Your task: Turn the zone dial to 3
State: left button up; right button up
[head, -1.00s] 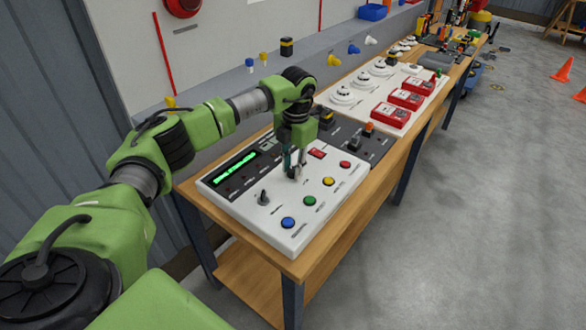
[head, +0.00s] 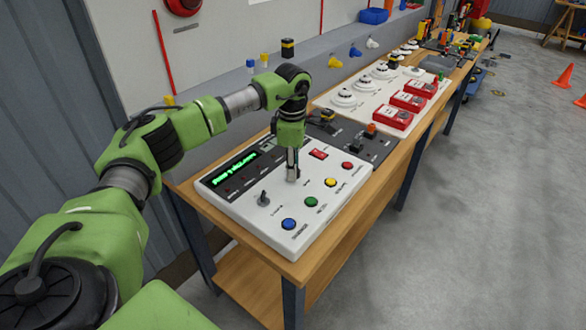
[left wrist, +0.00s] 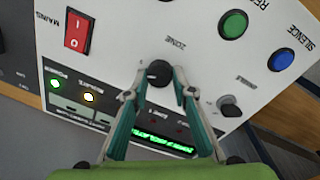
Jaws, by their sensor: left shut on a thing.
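The white control panel (head: 270,225) sits at the near end of the wooden bench. Its zone dial is a small black knob, seen in the left wrist view (left wrist: 158,73) beside the ZONE label; in the head view the gripper hides it. My left gripper (head: 292,178) points down at the panel. In the left wrist view its two fingers (left wrist: 159,76) are closed on the dial from both sides. The panel's display (head: 236,168) shows green text, too small to read surely. My right gripper is not in view.
A lever switch (head: 263,198) and the blue (head: 289,224), green (head: 312,202), yellow (head: 330,182) and red (head: 347,165) buttons are near the gripper. A red mains rocker (left wrist: 78,31) is beside the dial. Detectors and red call points (head: 393,116) lie further along the bench.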

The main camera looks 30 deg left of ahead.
pick_arm(q)
jog(key=shift+w+m+b, duration=0.1)
jog(key=shift+m+b, duration=0.2)
jog(key=shift+m, duration=1.6)
jog(key=shift+r, duration=0.1)
jog(key=o, duration=1.1)
jog(key=r, duration=1.2)
jog(key=shift+s, duration=0.4)
jog(key=shift+f, duration=0.1)
